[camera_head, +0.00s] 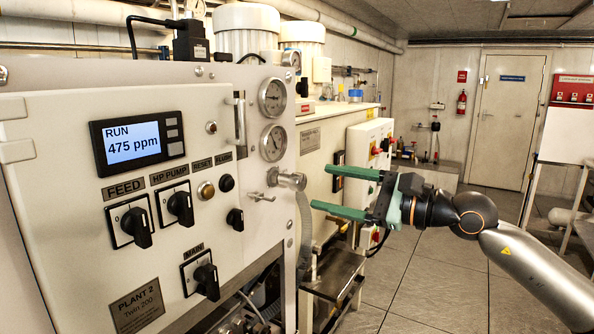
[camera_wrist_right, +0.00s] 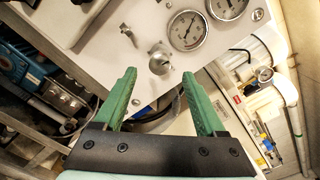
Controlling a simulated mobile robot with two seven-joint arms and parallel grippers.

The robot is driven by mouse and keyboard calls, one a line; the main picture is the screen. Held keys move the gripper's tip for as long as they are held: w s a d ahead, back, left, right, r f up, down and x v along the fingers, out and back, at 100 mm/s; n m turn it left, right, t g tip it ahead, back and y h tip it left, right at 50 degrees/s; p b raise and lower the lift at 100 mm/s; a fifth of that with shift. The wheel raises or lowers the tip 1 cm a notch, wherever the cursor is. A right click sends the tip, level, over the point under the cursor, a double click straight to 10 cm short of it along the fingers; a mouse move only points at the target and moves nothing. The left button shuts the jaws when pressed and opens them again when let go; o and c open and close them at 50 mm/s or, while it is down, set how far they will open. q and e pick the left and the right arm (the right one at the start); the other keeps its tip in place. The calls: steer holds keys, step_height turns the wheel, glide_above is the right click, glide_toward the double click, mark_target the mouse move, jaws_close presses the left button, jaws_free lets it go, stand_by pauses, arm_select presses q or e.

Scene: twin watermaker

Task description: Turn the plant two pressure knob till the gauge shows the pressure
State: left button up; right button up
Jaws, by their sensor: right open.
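The plant two panel (camera_head: 140,200), labelled "PLANT 2", fills the left of the head view. A silver round knob (camera_head: 292,180) sticks out near its right edge, below two round gauges, an upper one (camera_head: 272,97) and a lower one (camera_head: 273,142). My right gripper (camera_head: 320,188) is open and empty, just right of the knob, with its green fingers pointing at it. In the right wrist view the knob (camera_wrist_right: 159,62) sits ahead of and between the fingertips, apparently not touched. A gauge (camera_wrist_right: 187,30) shows beside it; its reading is too small to tell. My left gripper is not in view.
A small T-handled valve (camera_head: 262,197) sits left of the knob. A grey hose (camera_head: 304,240) hangs below it. The display (camera_head: 134,140) reads RUN, 475 ppm. A second white cabinet (camera_head: 325,150) stands behind the fingers. The floor (camera_head: 440,270) at right is open.

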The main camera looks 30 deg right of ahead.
mark_target(302, 181)
steer(key=shift+w+a+r+p, duration=0.2)
steer(key=shift+w+r+p, duration=0.1)
steer(key=shift+w+p, duration=0.1)
steer(key=p+x, duration=0.2)
steer(key=x, duration=0.3)
steer(key=shift+f+p, duration=0.15)
steer(key=shift+p, duration=0.25)
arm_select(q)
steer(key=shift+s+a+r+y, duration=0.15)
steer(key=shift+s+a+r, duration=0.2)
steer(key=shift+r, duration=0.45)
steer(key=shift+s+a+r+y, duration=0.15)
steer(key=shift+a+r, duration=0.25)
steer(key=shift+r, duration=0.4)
arm_select(e)
steer(key=shift+w+a+f, duration=0.15)
steer(key=shift+w+a, duration=0.25)
steer(key=shift+w, duration=0.2)
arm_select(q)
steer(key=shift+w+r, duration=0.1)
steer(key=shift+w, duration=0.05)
arm_select(e)
jaws_close()
